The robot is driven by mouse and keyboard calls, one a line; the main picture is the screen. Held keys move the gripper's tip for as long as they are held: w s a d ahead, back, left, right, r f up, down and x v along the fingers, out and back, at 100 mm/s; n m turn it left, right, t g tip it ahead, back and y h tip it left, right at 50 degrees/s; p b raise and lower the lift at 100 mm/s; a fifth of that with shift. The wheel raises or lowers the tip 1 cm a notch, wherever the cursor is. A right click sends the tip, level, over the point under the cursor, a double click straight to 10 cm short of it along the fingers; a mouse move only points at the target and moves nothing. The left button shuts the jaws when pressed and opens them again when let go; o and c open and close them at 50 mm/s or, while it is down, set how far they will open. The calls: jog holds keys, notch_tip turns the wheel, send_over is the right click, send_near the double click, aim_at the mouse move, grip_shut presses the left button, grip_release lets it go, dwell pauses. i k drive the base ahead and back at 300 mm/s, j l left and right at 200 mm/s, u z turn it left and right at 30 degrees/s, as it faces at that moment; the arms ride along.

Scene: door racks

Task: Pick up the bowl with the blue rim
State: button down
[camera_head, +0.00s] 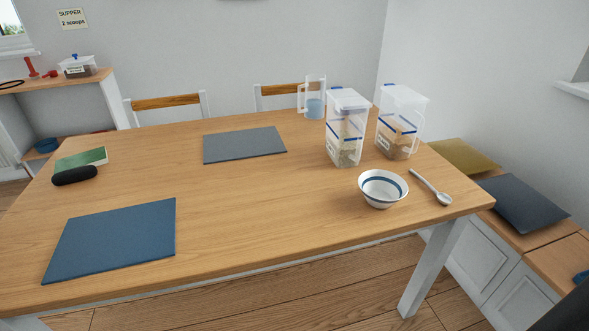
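A white bowl with blue bands near its rim (381,203) stands upright near the right front part of the wooden table (240,190). Its inside looks empty. A pale spoon (430,187) lies just to its right, apart from it. Two clear containers stand behind the bowl. My gripper is not in view.
Clear containers with brown contents (344,130) (401,122) and a clear jug (315,104) stand at the back right. A blue mat (113,239), grey mat (245,145), green book (82,159) and black case (74,175) lie further left. The table front of the bowl is clear.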

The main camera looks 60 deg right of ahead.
aim_at(381, 189)
jog(key=z, duration=1.6)
jog(key=k+j+u, duration=0.1)
jog(key=u, duration=0.25)
jog(key=k+j+u, duration=0.15)
jog(key=u, duration=0.2)
jog(key=k+j+u, duration=0.15)
jog(key=u, duration=0.15)
